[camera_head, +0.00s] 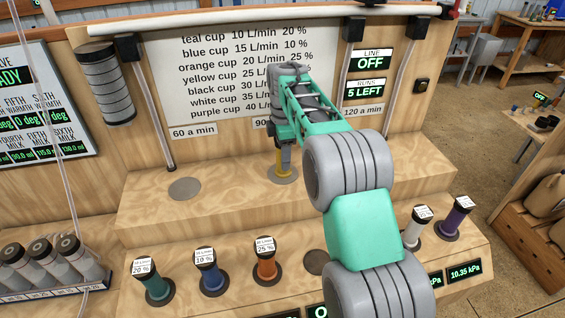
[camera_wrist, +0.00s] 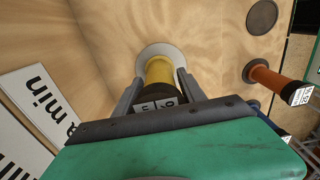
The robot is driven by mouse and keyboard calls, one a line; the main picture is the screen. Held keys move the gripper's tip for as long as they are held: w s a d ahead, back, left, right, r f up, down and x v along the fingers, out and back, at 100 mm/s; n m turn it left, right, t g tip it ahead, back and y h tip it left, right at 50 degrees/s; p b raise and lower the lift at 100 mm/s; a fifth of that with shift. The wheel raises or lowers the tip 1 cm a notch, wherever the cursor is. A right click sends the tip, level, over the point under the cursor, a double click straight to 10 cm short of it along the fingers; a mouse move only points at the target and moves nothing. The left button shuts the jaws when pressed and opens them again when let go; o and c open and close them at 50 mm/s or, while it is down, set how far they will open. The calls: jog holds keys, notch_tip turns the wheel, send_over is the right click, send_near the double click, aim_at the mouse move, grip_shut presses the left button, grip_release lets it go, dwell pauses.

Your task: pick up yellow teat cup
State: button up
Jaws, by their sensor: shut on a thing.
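The yellow teat cup (camera_wrist: 160,70) is between the two fingers of my gripper (camera_wrist: 158,84) in the wrist view, with its labelled dark top close to my palm. Its far end is over a pale round disc (camera_wrist: 152,50). In the head view the yellow cup (camera_head: 284,170) shows as a small yellow piece below my gripper (camera_head: 285,150), over a grey round spot (camera_head: 283,178) on the upper wooden step. My gripper is shut on it. I cannot tell whether the cup touches the disc.
Teal (camera_head: 153,283), blue (camera_head: 208,273), orange (camera_head: 265,262), white (camera_head: 417,228) and purple (camera_head: 455,219) cups stand on the lower ledge. An empty round spot (camera_head: 317,262) lies right of the orange cup. Another bare spot (camera_head: 185,188) is on the step's left.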

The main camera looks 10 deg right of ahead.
grip_shut()
jog(key=shift+r, duration=0.1)
jog(key=shift+r, duration=0.2)
notch_tip(320, 180, up, 2)
jog(key=shift+w+r, duration=0.1)
jog(key=shift+r, duration=0.05)
jog(key=s+d+r+b, duration=0.3)
jog(key=s+d+r, duration=0.6)
jog(key=d+r, duration=0.1)
jog(key=shift+s+d+b, duration=0.2)
jog(key=shift+s+b, duration=0.15)
jog(key=shift+b, duration=0.05)
